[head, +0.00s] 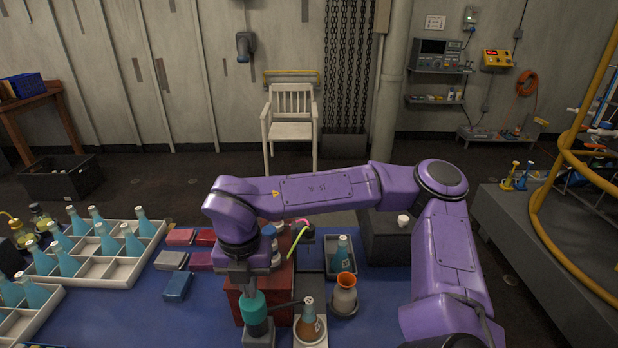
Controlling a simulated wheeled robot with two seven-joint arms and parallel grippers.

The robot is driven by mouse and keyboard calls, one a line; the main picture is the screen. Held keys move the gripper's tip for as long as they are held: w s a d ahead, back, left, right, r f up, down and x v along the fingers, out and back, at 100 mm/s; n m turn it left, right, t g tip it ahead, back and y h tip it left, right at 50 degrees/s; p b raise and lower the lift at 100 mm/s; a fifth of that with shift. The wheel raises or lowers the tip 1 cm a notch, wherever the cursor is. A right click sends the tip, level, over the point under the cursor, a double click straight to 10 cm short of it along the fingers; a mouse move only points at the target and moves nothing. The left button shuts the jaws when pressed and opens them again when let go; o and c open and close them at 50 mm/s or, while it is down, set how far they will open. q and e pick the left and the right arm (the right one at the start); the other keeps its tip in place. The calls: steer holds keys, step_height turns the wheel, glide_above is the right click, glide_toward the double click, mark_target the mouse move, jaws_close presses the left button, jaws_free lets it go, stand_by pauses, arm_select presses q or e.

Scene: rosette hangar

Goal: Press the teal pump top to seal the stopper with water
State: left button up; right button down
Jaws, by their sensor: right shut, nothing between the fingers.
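The teal pump top (254,306) stands upright on a dark and grey base at the front of the blue table. A dark spout reaches from it to the right, towards the top of a bottle of brown liquid (309,325). My right gripper (246,288) points down from the purple arm, shut and empty, at the top of the pump. I cannot tell whether it touches the pump top. My arm's wrist hides part of what lies behind it. The stopper is too small to make out clearly. My left gripper is out of view.
White divided trays (100,270) of blue bottles fill the left. Red and blue blocks (178,287) lie beside them. A red box (275,285) is just behind the pump. A grey flask with an orange rim (344,296) and a bottle in a tray (342,255) stand right.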

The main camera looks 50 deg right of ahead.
steer(key=shift+f, duration=0.1)
stand_by(0.6)
steer(key=shift+f+b, duration=1.35)
steer(key=shift+f, duration=0.45)
steer(key=shift+r, duration=0.1)
step_height(320, 180, up, 11)
steer(key=p, duration=0.9)
steer(key=shift+f, duration=0.2)
